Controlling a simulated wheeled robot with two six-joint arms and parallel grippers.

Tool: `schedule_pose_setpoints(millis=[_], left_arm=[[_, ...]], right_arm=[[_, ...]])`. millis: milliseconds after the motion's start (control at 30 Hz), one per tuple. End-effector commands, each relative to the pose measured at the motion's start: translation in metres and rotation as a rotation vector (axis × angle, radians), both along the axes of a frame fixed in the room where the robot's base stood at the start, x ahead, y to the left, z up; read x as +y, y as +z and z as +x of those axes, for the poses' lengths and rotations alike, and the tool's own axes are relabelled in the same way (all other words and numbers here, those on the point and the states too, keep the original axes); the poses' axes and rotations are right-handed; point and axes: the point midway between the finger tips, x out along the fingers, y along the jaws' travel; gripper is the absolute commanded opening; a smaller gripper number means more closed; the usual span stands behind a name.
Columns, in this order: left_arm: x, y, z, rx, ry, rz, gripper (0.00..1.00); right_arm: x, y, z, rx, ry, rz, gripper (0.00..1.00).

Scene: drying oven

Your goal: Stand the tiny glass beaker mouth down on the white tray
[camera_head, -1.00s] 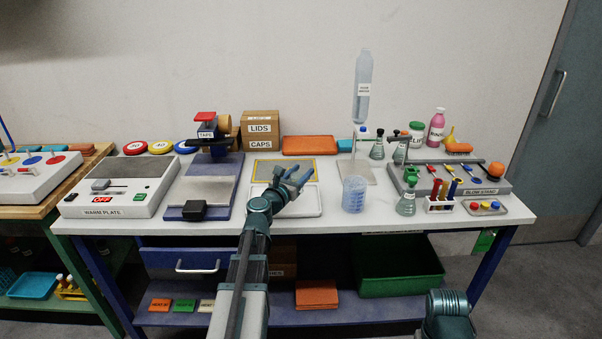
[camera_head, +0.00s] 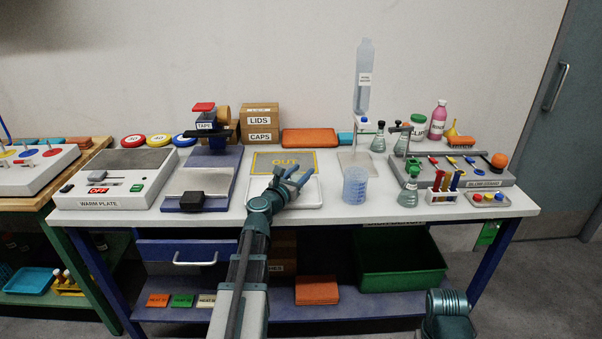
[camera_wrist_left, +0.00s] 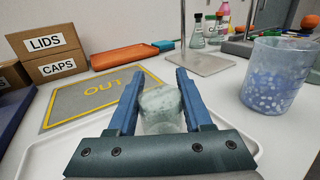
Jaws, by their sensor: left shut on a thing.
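My left gripper (camera_head: 291,178) is over the white tray (camera_head: 310,196) at the middle of the bench. In the left wrist view its blue fingers (camera_wrist_left: 156,78) are shut on the tiny glass beaker (camera_wrist_left: 160,110), one on each side. The beaker is clear, with a rounded greenish face toward the camera; I cannot tell which end is its mouth, nor whether it touches the tray. The tray rim also shows around the fingers in the wrist view. In the head view the gripper hides the beaker. My right gripper is out of view; only part of that arm shows at the bottom right.
A yellow-framed OUT mat (camera_head: 268,161) lies behind the tray. A larger blue-tinted beaker (camera_head: 355,186) stands to its right, near a metal stand base (camera_head: 357,164). A blue press-like device (camera_head: 208,160) is to the left. The LIDS and CAPS boxes (camera_head: 260,123) are behind.

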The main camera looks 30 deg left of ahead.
Motion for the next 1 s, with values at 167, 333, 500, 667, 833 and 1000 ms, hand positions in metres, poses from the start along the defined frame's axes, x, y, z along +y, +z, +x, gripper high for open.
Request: schedule_pose_setpoints(millis=[167, 333, 500, 667, 833, 1000], left_arm=[[0.0, -0.003, 0.0, 0.0, 0.0, 0.0, 0.0], [0.0, -0.0038, 0.0, 0.0, 0.0, 0.0, 0.59], [-0.0001, -0.0037, 0.0, 0.0, 0.0, 0.0, 0.85], [0.0, -0.0037, 0.0, 0.0, 0.0, 0.0, 0.85], [-0.0006, -0.0037, -0.001, 0.0, 0.0, 0.0, 0.85], [-0.0054, -0.0038, -0.008, 0.0, -0.002, 0.0, 0.85]], right_arm=[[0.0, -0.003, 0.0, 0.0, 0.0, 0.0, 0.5], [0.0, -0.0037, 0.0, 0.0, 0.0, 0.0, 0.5], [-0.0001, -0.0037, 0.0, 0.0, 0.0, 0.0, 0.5], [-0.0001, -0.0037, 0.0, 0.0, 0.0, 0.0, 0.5], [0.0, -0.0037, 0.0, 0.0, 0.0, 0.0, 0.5], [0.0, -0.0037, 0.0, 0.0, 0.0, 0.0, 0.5]])
